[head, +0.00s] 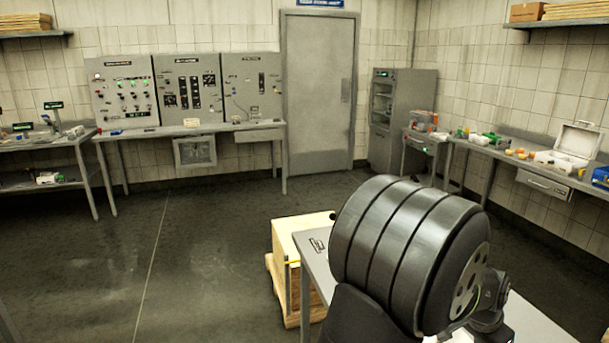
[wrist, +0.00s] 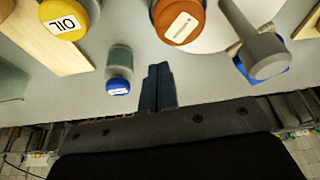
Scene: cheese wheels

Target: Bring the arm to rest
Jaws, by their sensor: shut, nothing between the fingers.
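My gripper (wrist: 158,72) is in the wrist view, its two dark fingers pressed together with nothing between them. It points over a grey table (wrist: 95,98). Ahead of the fingertips, slightly right, is an orange round-topped thing (wrist: 188,12) with a pale label; its far part is cut off by the frame. It stands beside or on a white round surface (wrist: 232,40); I cannot tell which. In the head view, a large dark rounded part of my arm fills the lower right and hides much of the table; the fingertips do not show there.
A blue-capped bottle (wrist: 119,85) stands just left of the fingers. A yellow-capped "OIL" container (wrist: 68,18) and a wooden board (wrist: 45,45) lie farther left. A grey mallet-like tool (wrist: 262,55) is at right over something blue. A wooden crate (head: 284,262) stands beside the table; the left floor is clear.

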